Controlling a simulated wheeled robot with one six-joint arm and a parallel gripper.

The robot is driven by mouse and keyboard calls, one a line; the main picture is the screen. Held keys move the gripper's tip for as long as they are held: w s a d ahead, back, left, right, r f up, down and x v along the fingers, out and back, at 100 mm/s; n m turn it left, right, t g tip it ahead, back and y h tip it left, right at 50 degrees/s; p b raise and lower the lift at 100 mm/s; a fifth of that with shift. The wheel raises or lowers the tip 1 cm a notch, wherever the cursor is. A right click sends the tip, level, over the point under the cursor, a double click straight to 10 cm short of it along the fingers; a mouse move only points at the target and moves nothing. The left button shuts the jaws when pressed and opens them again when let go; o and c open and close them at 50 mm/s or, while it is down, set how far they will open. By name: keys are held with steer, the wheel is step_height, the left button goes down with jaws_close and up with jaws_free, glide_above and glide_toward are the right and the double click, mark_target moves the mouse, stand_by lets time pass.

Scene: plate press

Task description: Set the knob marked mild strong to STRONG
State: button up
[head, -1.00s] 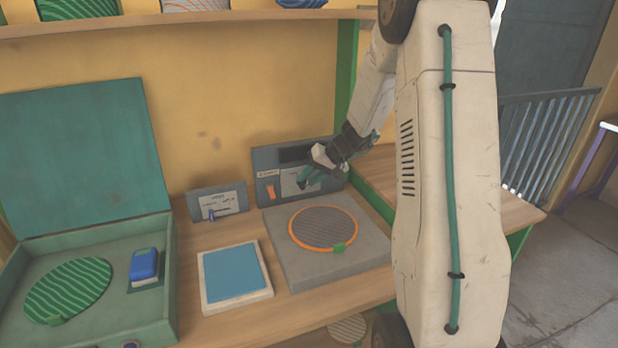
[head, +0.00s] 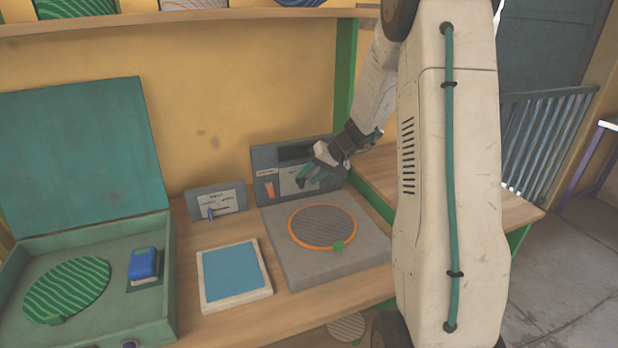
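A grey control panel (head: 262,160) stands at the back of the bench, with an orange switch (head: 269,189) and a white dial plate (head: 288,184) on its front. Any knob there is hidden behind the fingers. A smaller grey panel (head: 232,192) to the left carries a blue pointer knob (head: 211,212) on a white scale. The lettering on both panels is too small to read, so I cannot tell which is marked mild strong.
A grey press base (head: 290,272) with an orange-rimmed round plate (head: 322,227) lies below my gripper. A blue-topped pad (head: 232,272) is left of it. An open green case (head: 155,318) holds a striped disc (head: 68,288) and a blue block (head: 143,263).

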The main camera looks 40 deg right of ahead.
steer(key=v, duration=0.6)
steer(key=shift+s+r, duration=0.2)
steer(key=shift+r, duration=0.05)
